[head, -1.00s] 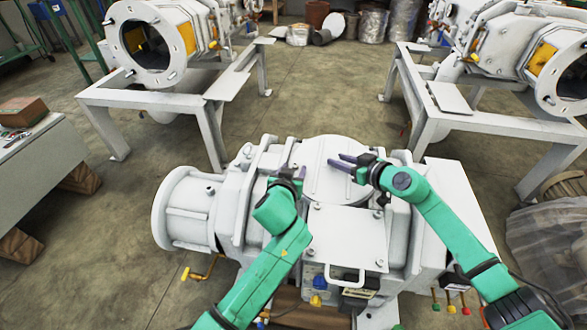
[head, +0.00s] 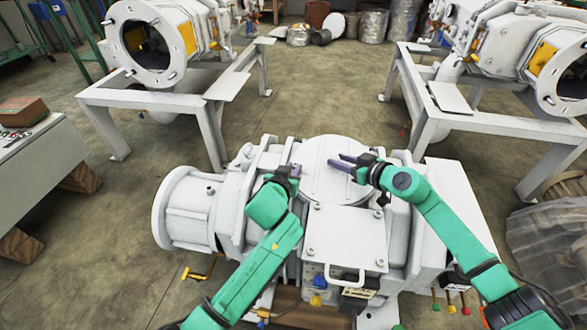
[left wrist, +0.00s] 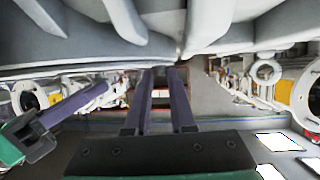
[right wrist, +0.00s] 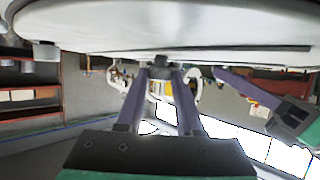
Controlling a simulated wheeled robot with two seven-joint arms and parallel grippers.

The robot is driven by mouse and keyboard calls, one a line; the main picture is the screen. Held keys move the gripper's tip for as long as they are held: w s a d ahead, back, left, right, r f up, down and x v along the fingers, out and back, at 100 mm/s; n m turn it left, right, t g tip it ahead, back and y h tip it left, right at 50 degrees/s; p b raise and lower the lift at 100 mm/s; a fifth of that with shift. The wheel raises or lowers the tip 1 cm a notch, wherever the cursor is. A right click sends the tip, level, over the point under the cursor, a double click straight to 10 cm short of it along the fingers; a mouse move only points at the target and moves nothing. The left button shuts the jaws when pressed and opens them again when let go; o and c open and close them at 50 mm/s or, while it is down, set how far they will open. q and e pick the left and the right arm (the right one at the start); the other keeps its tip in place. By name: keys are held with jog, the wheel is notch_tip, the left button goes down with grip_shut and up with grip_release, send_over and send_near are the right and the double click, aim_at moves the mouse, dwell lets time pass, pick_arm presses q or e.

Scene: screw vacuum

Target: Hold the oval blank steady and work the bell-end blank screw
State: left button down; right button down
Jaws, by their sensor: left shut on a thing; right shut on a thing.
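The oval blank (head: 340,182) is the pale round plate on top of the white vacuum machine in front of me. In the right wrist view its underside and rim (right wrist: 190,35) fill the top. My right gripper (head: 340,161) is shut on a small dark lug (right wrist: 161,61) at that rim. My left gripper (head: 296,170) is at the left side of the plate. Its fingers (left wrist: 159,70) are nearly together below the ribbed white casting (left wrist: 120,20), shut on a small part. The bell-end blank screw cannot be made out clearly there; the fingertips hide what they hold.
The machine's wide cylindrical end (head: 180,212) lies to the left. A cover with a handle (head: 345,240) is nearer me. Two similar machines on white stands (head: 190,100) (head: 470,120) stand behind. A bench (head: 45,165) is at left. Open floor lies between the stands.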

pick_arm(q)
jog(key=m+h, duration=0.1)
jog(key=m+g+h, duration=0.1)
jog(key=m, duration=0.1)
jog(key=shift+w+a+r+h, duration=0.1)
jog(key=shift+w+a+h, duration=0.15)
jog(key=shift+a+h, duration=0.15)
jog(key=shift+w+a+m+g+h, duration=0.15)
jog(key=shift+m+g+h, duration=1.45)
jog(key=shift+m+h, duration=0.1)
jog(key=c, duration=0.8)
grip_release()
jog(key=shift+o, duration=0.2)
jog(key=v, duration=1.2)
jog(key=shift+w+r, duration=0.1)
